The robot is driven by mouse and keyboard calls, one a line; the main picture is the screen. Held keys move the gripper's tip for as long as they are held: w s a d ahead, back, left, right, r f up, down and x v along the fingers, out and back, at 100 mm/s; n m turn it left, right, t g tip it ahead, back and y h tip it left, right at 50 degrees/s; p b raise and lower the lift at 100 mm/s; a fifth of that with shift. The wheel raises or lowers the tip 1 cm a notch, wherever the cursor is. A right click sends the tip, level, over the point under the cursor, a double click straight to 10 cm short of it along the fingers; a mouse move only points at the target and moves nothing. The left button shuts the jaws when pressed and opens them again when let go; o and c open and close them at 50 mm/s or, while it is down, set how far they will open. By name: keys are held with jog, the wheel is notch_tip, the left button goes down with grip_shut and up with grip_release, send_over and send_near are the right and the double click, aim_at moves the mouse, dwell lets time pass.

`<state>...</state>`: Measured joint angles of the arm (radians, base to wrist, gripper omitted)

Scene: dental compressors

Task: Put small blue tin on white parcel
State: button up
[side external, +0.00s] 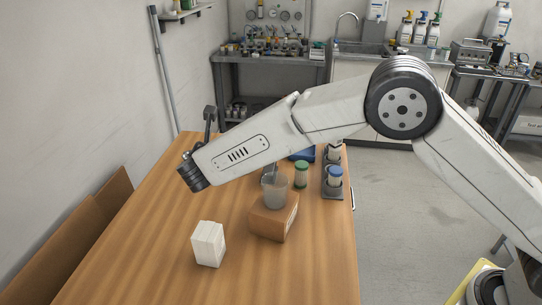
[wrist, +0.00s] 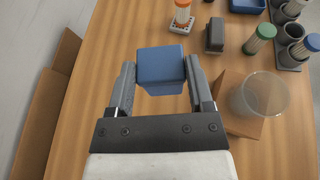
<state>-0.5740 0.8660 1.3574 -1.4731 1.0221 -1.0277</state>
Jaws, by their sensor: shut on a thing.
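The small blue tin (wrist: 161,66) is a blue block in the wrist view. My gripper (wrist: 160,80) is shut on it, with one finger along its left side and the other along its right. In the side external view the forearm hides the tin, and the fingers cannot be made out. The white parcel (side external: 208,244) stands on the near part of the wooden table in the side external view, with its top bare. It is not visible in the wrist view.
A cardboard box (side external: 274,217) with a clear cup (side external: 274,189) on it stands right of the parcel; the cup (wrist: 260,95) is close to my right finger. Capped vials (side external: 301,174) and a dark rack (side external: 332,188) stand beyond. The table's left side is clear.

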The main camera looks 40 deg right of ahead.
jog(key=s+a+r+n+t+y, duration=0.1)
jog(key=s+r+n+y, duration=0.1)
jog(key=s, duration=0.9)
jog(key=s+a+r+n+t+y, duration=0.1)
jog(key=s+r+n+y, duration=0.2)
jog(key=s, duration=0.8)
jog(key=shift+s+r+n+y, duration=0.35)
jog(key=shift+n+y, duration=0.55)
jog(key=shift+y, duration=0.3)
jog(key=shift+f, duration=0.1)
jog(key=w+a+f, duration=0.5)
jog(key=w+f, duration=0.4)
jog(key=w, duration=0.3)
jog(key=shift+a, duration=0.35)
jog(key=shift+f, duration=0.15)
